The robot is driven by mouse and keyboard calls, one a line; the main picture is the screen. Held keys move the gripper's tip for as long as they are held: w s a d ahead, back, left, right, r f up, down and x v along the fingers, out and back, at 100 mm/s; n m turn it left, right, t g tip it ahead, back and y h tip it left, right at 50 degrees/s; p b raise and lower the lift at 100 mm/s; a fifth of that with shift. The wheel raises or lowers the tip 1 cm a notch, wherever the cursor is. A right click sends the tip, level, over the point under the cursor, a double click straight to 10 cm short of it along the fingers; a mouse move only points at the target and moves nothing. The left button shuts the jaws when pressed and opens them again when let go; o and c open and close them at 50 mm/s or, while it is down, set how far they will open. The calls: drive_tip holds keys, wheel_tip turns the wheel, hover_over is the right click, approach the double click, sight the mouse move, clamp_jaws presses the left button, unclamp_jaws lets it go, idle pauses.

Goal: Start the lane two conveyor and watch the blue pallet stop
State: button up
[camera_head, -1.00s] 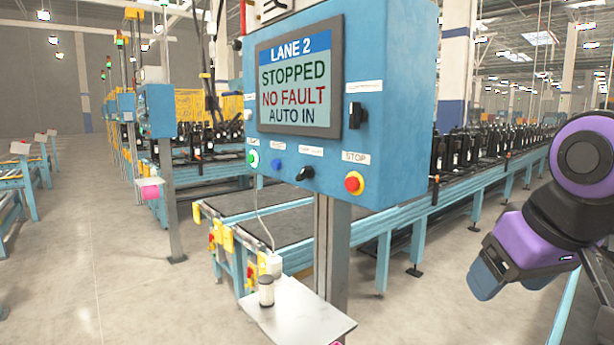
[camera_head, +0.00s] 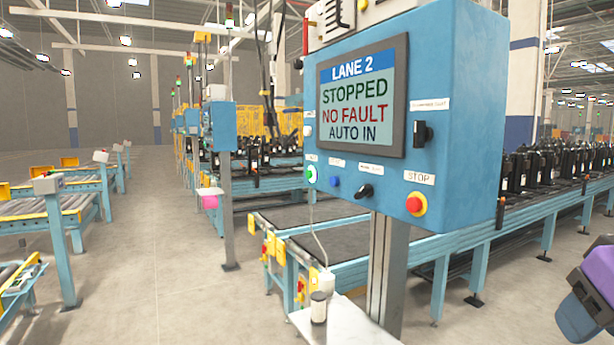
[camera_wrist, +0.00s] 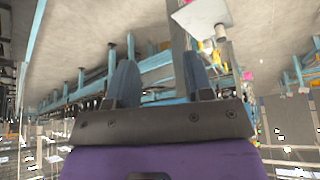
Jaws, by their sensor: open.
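The blue lane 2 control box (camera_head: 450,110) stands on a grey post right of centre in the head view. Its screen (camera_head: 355,110) reads LANE 2, STOPPED, NO FAULT, AUTO IN. Below the screen are a green button (camera_head: 311,174), a blue button (camera_head: 335,182), a black selector knob (camera_head: 365,191) and a red stop button (camera_head: 416,204) with a yellow collar. The lane conveyor (camera_head: 345,243) runs behind the box. I cannot make out a blue pallet. In the wrist view my gripper (camera_wrist: 160,85) is open and empty, its two blue-grey fingers apart, away from the buttons.
A small shelf (camera_head: 350,325) with a white-and-black container (camera_head: 318,308) juts out below the box. Another blue box (camera_head: 222,127) on a post stands further back. Roller tables (camera_head: 50,207) line the left. The floor aisle (camera_head: 160,265) between is clear.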

clamp_jaws()
idle(1.4)
